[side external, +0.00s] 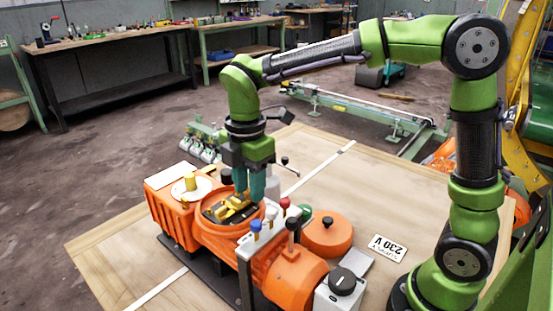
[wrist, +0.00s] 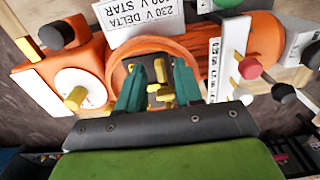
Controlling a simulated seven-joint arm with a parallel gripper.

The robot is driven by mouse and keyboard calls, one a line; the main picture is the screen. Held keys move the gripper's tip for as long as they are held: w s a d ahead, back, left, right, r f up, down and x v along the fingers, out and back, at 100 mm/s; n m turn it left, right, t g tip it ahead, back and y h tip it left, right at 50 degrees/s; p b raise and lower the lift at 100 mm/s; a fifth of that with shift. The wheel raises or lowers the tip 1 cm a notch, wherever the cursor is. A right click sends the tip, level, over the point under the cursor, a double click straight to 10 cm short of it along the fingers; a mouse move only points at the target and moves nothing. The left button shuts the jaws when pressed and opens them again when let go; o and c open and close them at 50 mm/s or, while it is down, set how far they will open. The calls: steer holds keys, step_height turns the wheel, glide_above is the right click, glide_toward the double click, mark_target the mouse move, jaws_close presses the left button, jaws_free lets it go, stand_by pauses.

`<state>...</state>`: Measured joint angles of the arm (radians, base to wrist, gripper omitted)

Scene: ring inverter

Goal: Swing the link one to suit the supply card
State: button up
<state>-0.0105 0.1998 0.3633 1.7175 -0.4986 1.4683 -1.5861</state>
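The supply card (side external: 388,249) lies on the bench right of the machine and reads 230 V. A white plate (wrist: 140,28) in the wrist view reads 230 V DELTA, with a partly covered STAR line below. Yellow brass links (side external: 234,203) sit in the dark recess of the orange terminal box (side external: 208,228); they also show in the wrist view (wrist: 158,72). My gripper (side external: 247,197) points down over this recess. In the wrist view its teal fingers (wrist: 160,80) stand apart, with brass between them. Whether they touch it I cannot tell; the fingers partly hide the links.
A white strip (side external: 262,226) with blue, red and green knobs stands close right of my gripper. A white dial with a yellow knob (side external: 190,183) is to the left. An orange lid (side external: 327,236) and a white box with a black knob (side external: 340,294) stand right.

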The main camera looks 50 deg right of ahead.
jaws_close()
steer(key=m, duration=0.4)
steer(key=shift+m, duration=0.4)
steer(key=m, duration=0.4)
steer(key=shift+m, duration=0.3)
steer(key=m, duration=0.4)
steer(key=shift+m, duration=2.1)
